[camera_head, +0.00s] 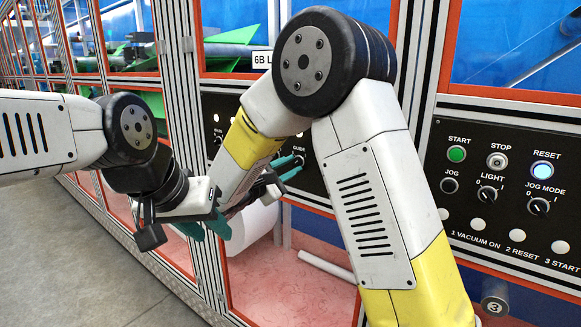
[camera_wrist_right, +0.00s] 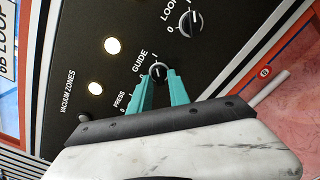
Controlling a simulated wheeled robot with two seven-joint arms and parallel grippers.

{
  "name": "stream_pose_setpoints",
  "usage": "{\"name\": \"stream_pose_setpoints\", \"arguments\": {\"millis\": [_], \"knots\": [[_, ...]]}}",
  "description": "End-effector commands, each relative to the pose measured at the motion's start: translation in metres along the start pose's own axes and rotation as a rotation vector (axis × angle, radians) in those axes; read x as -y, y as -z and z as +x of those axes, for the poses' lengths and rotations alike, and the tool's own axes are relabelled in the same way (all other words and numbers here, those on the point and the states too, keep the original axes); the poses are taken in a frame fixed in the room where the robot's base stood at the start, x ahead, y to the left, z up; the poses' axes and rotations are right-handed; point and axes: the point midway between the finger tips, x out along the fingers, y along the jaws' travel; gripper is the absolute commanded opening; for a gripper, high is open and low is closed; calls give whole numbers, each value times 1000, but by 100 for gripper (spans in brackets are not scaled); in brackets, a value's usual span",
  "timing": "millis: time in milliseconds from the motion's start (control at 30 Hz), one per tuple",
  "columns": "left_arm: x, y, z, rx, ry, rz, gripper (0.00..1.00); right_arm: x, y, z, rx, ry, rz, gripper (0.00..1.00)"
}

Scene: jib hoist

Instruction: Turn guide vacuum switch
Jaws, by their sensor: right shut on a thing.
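The guide vacuum switch (camera_wrist_right: 158,72) is a small dark rotary knob beside the "GUIDE" label on a black panel. In the right wrist view the two teal fingers of my right gripper (camera_wrist_right: 160,85) sit on either side of it, shut on the knob. In the head view the right gripper (camera_head: 291,166) reaches the same switch (camera_head: 300,161), partly covered by the fingers. The knob's exact setting is hard to read. My left gripper (camera_head: 184,222) hangs in front of the cabinet, away from the switch; its finger gap is unclear.
A loop switch (camera_wrist_right: 190,21) and lit round lamps (camera_wrist_right: 112,46) share the black panel. A second control panel (camera_head: 500,190) with buttons and switches is at the right. A white roll (camera_head: 254,225) lies behind the lower opening. The grey floor (camera_head: 70,250) at left is clear.

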Motion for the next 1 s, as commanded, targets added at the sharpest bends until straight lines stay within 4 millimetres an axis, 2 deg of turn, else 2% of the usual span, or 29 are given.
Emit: {"name": "stream_pose_setpoints", "arguments": {"millis": [33, 67, 533, 1000], "knots": [[0, 0, 0, 0, 0, 0, 36, 0, 0, 0, 0, 0, 0, 6], [0, 0, 0, 0, 0, 0, 36, 0, 0, 0, 0, 0, 0, 0], [0, 0, 0, 0, 0, 0, 36, 0, 0, 0, 1, 1, -67, 0], [0, 0, 0, 0, 0, 0, 36, 2, -1, 0, 2, 0, -450, 0]]}}
